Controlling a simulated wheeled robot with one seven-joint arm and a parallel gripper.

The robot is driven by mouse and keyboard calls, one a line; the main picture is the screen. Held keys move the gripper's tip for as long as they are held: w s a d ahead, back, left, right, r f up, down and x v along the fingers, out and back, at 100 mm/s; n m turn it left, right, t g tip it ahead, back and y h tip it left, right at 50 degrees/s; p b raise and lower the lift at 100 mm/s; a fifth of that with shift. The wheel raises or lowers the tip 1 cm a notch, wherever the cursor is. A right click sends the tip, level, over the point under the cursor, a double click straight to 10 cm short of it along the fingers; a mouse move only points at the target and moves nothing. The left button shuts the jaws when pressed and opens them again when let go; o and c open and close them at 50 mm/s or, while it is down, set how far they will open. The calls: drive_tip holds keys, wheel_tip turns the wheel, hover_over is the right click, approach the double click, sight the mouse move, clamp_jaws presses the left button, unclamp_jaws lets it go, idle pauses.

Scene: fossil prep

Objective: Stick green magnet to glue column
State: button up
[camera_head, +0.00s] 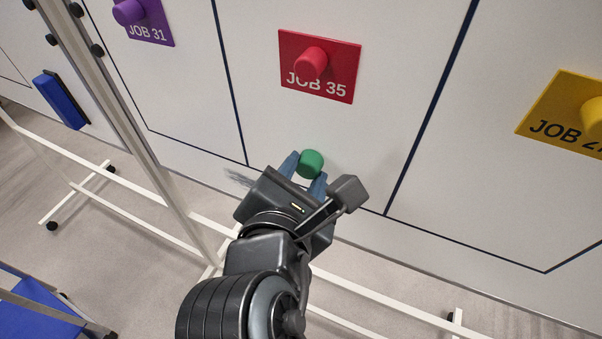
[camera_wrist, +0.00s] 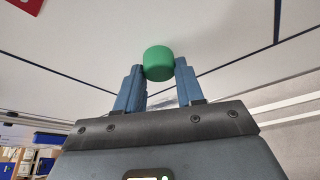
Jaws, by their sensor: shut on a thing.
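The green magnet (camera_head: 311,163) is a short cylinder held between the blue fingers of my gripper (camera_head: 305,172). It also shows between the fingertips in the wrist view (camera_wrist: 158,63), where my gripper (camera_wrist: 159,76) is shut on it. My gripper is in front of the lower part of a white board (camera_head: 400,60) ruled with dark lines into columns. The magnet is below the red JOB 35 card, in the same column. I cannot tell whether the magnet touches the board. No column heading shows, so I cannot tell which column is glue.
A red JOB 35 card with a red magnet (camera_head: 311,63), a purple JOB 31 card (camera_head: 158,24) and a yellow JOB card (camera_head: 565,105) are on the board. A blue eraser (camera_head: 60,101) is at the left. White stand rails (camera_head: 125,208) run below the board.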

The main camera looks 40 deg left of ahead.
idle(0.3)
drive_tip(key=o, duration=0.8)
drive_tip(key=s, duration=0.2)
drive_tip(key=s+d+p, duration=0.1)
drive_tip(key=s, duration=0.1)
drive_tip(key=s+p, duration=0.1)
drive_tip(key=s, duration=0.1)
drive_tip(key=shift+s+d, duration=0.3)
drive_tip(key=shift+s, duration=0.1)
